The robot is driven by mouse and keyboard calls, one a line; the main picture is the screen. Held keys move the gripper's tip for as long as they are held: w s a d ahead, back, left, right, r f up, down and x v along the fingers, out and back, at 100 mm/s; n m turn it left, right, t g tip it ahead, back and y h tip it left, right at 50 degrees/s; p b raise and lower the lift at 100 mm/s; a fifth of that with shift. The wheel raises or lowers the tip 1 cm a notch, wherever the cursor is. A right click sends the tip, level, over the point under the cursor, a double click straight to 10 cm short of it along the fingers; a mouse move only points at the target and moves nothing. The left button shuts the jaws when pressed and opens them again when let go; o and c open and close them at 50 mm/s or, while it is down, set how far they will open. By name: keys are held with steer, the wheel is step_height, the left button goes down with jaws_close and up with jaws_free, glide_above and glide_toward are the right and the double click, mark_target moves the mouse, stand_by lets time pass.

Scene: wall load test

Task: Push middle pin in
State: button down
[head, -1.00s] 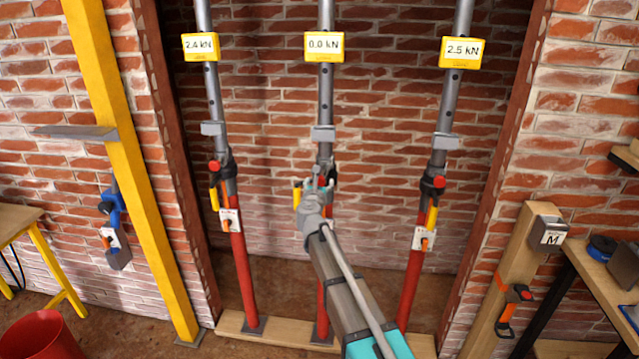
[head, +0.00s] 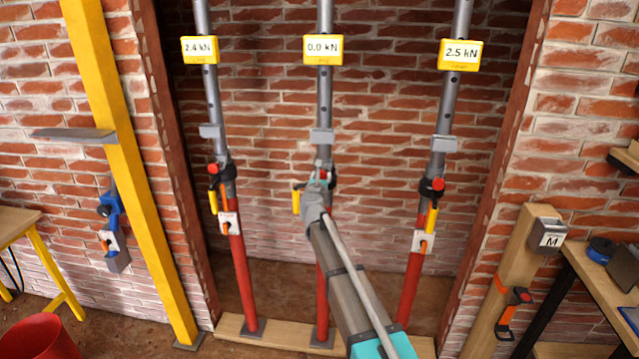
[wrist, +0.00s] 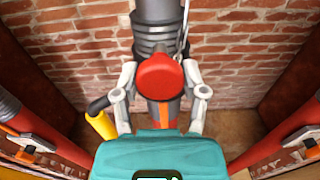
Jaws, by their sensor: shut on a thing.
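The middle prop has a grey upper tube (head: 324,100) and a red lower tube (head: 322,300). Its red-headed pin (wrist: 159,76) shows large in the wrist view, in front of the grey collar. My gripper (wrist: 160,80) has a finger on each side of the pin's red head and is shut on it. In the head view my gripper (head: 321,182) is at the middle prop's collar and partly covers the pin. How deep the pin sits is hidden. The middle display (head: 323,49) reads 0.0 kN.
The left prop (head: 242,270) and right prop (head: 411,280) stand on either side, with displays reading 2.4 kN (head: 200,49) and 2.5 kN (head: 460,54). A yellow handle (wrist: 101,124) hangs left of the middle pin. Brick wall (head: 270,130) lies behind.

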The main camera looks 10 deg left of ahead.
steer(key=shift+w+r, duration=0.1)
steer(key=shift+w, duration=0.15)
steer(key=shift+c, duration=0.6)
jaws_free()
steer(key=shift+s, duration=0.15)
steer(key=s, duration=1.1)
steer(key=shift+s+a, duration=0.2)
steer(key=shift+s, duration=0.2)
